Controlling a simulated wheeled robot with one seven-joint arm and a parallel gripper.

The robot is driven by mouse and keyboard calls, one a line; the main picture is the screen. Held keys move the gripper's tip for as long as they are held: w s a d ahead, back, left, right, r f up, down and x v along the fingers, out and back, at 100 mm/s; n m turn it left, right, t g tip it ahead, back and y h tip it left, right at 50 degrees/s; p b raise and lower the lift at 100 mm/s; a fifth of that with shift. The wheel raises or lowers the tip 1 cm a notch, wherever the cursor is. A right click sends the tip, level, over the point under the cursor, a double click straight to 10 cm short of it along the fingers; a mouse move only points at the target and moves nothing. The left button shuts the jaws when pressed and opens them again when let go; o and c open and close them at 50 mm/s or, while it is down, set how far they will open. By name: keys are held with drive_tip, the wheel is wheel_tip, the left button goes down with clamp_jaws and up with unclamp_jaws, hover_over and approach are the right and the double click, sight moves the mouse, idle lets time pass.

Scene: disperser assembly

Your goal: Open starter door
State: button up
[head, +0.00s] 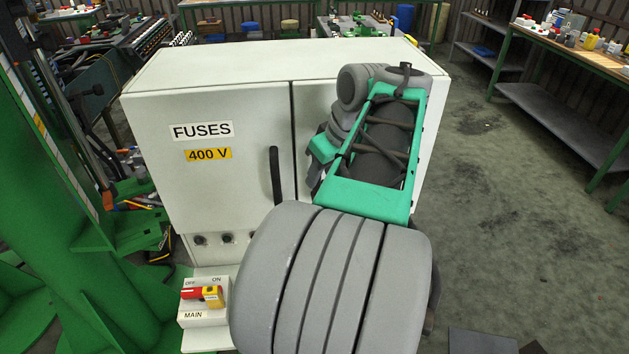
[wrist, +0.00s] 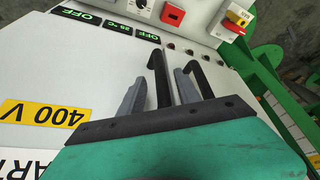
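The white cabinet has a left door (head: 235,150) marked FUSES and 400 V, with a black upright handle (head: 276,176). My arm hides most of the right door (head: 313,100) in the head view. In the wrist view, the starter door (wrist: 50,70) shows a yellow 400 V label and the letters ART. Its black handle (wrist: 157,78) appears between the two grey fingers of my gripper (wrist: 158,85). The fingers are apart, with a gap on the right side of the handle. I cannot tell whether the left finger touches it. The door looks shut.
The second black handle (wrist: 197,72) is just right of the right finger. A green column (head: 60,200) stands left; floor (head: 500,200) is clear at right.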

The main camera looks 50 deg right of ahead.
drive_tip(key=x, duration=0.4)
drive_tip(key=shift+w, duration=0.1)
clamp_jaws()
idle(1.3)
